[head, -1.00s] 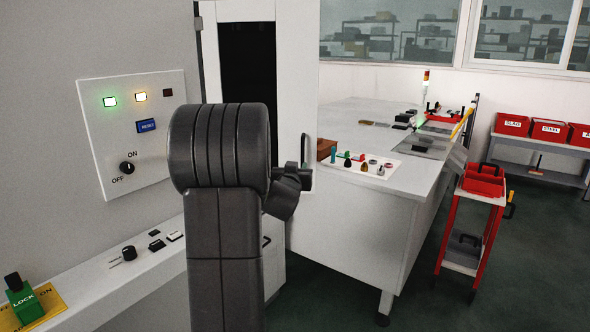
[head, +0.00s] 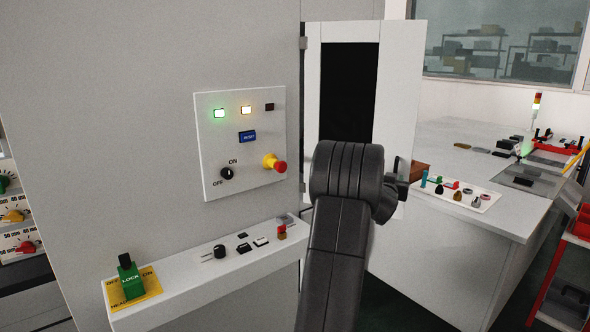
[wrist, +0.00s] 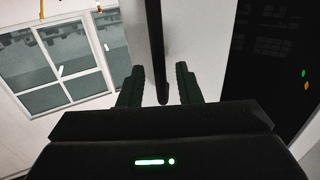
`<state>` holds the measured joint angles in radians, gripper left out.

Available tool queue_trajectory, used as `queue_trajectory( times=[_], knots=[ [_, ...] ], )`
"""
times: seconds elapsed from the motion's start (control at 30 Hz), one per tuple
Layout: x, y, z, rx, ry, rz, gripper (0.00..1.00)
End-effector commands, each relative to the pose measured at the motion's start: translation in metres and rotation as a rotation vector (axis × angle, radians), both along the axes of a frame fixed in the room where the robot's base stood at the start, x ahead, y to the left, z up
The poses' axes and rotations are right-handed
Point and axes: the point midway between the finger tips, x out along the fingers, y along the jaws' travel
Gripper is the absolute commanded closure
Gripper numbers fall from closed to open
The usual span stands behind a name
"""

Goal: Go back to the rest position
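In the wrist view, my gripper (wrist: 159,88) has its two dark fingers apart. A dark bar (wrist: 161,92), likely the door handle, shows between them, with a visible gap on either side. In the head view, my arm stands in front of the cabinet and hides most of the gripper (head: 400,190), which is close to the edge of the white cabinet door (head: 404,110). The door has a dark window. Whether the fingers touch the door is hidden there.
A control panel (head: 212,170) with lit lamps and a red stop button (head: 279,166) is left of my arm. Below it, a ledge (head: 192,275) carries a green lock (head: 130,280) and switches. A white workbench (head: 500,215) and red cart (head: 562,290) stand right.

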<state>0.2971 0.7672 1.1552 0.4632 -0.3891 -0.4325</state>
Motion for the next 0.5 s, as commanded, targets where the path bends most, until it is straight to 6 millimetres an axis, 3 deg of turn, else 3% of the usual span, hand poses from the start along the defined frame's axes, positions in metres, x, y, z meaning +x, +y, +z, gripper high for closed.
queue_trajectory(
  times=[0.2,0.5],
  knots=[
    [0.02,-0.01,0.0,0.0,0.001,0.0,0.69],
    [0.025,-0.013,0.0,0.0,0.0,0.0,0.69]
  ],
)
